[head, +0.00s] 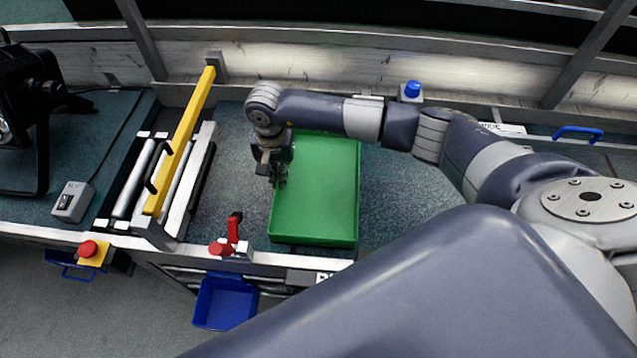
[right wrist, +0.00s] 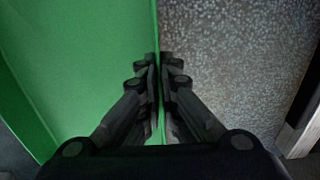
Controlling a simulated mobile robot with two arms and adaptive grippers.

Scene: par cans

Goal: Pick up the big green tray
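The big green tray (head: 322,195) lies flat and empty on the speckled grey-green bench top in the head view. My right gripper (head: 277,178) is at its left long wall, pointing down, with my arm crossing over the tray's far end. In the right wrist view, the tray (right wrist: 85,50) fills the left side. The right gripper's fingers (right wrist: 159,75) are close together with the tray's thin wall between them, one finger inside and one outside. My left gripper is not in view.
A yellow bar (head: 182,140) on a roller frame stands left of the tray. A red toggle clamp (head: 233,230) sits at the bench's front edge, with a blue bin (head: 226,302) below. A metal rail runs behind.

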